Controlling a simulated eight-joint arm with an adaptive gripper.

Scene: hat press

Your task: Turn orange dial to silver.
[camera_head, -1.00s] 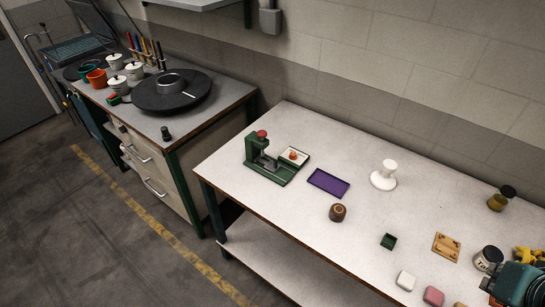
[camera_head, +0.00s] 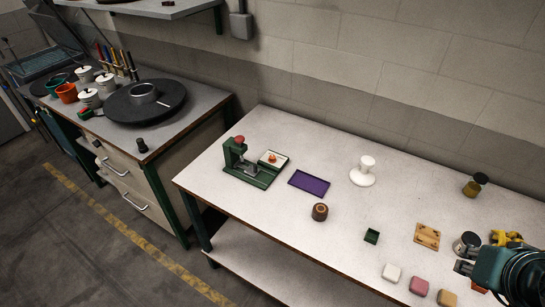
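The green press (camera_head: 240,160) with a red knob on top stands at the left end of the white table. A small orange dial (camera_head: 272,157) sits on a pale square plate on the press's right side. It is too small to read its setting or to make out a silver mark. Part of my arm, with my gripper (camera_head: 465,267), shows at the lower right edge, far from the dial. The gripper is small and partly cut off, so I cannot tell whether it is open or shut.
Right of the press are a purple tray (camera_head: 309,184), a brown round pot (camera_head: 320,212) and a white stand (camera_head: 363,172). A second bench stands left.

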